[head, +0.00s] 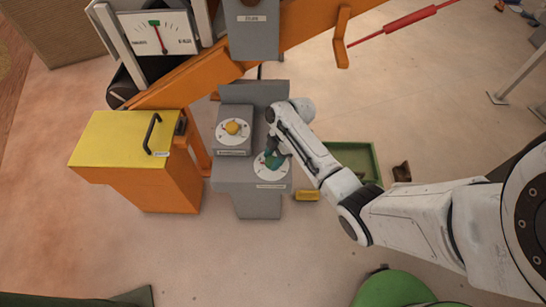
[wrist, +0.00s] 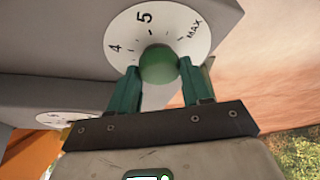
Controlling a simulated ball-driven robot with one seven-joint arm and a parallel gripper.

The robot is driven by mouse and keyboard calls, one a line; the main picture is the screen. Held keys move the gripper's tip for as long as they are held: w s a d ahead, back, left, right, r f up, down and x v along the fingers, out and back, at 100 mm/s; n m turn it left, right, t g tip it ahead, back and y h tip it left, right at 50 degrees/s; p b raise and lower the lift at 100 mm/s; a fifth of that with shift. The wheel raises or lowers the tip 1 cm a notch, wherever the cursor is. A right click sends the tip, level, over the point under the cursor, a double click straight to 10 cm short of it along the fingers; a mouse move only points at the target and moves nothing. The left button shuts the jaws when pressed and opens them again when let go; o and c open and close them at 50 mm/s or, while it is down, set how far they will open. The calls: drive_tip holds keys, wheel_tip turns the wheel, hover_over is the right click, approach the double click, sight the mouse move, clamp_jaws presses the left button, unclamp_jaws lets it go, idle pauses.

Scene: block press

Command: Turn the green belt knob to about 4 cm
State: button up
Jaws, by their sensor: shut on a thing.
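The green belt knob (wrist: 158,66) sits in the middle of a white dial (wrist: 195,25), which shows the marks 4, 5 and MAX in the wrist view. My gripper (wrist: 157,73) has its two green fingers on either side of the knob and is shut on it. In the head view the dial (head: 263,174) is on the lower step of the grey control box, and my gripper (head: 273,157) covers much of the knob. I cannot make out a pointer on the knob.
A yellow knob (head: 232,128) on its own dial stands on the upper grey step. A yellow-lidded orange box (head: 120,140) is to the left. A gauge (head: 160,42) shows a red needle nearly upright. A green tray (head: 376,165) and small yellow block (head: 307,196) lie on the floor.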

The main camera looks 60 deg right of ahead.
drive_tip(key=shift+r+m+p, duration=0.1)
drive_tip(key=shift+m+p, duration=0.25)
drive_tip(key=shift+m, duration=0.05)
drive_tip(key=shift+s+a+m+t+h+p, duration=0.1)
drive_tip(key=shift+m+t+h+p, duration=0.3)
drive_tip(key=shift+m+p, duration=0.5)
drive_tip(key=m+t+h+p, duration=0.1)
drive_tip(key=m+p, duration=0.1)
drive_tip(key=m, duration=0.2)
drive_tip(key=shift+a+m, duration=0.1)
drive_tip(key=shift+m, duration=0.3)
drive_tip(key=m+h+p, duration=0.1)
drive_tip(key=m+h, duration=0.1)
drive_tip(key=m, duration=0.2)
drive_tip(key=shift+a+p, duration=0.1)
drive_tip(key=shift+p, duration=0.25)
drive_tip(key=shift+m+h+p, duration=0.35)
drive_tip(key=shift+m+h, duration=0.45)
drive_tip(key=shift+m, duration=1.3)
drive_tip(key=o, duration=1)
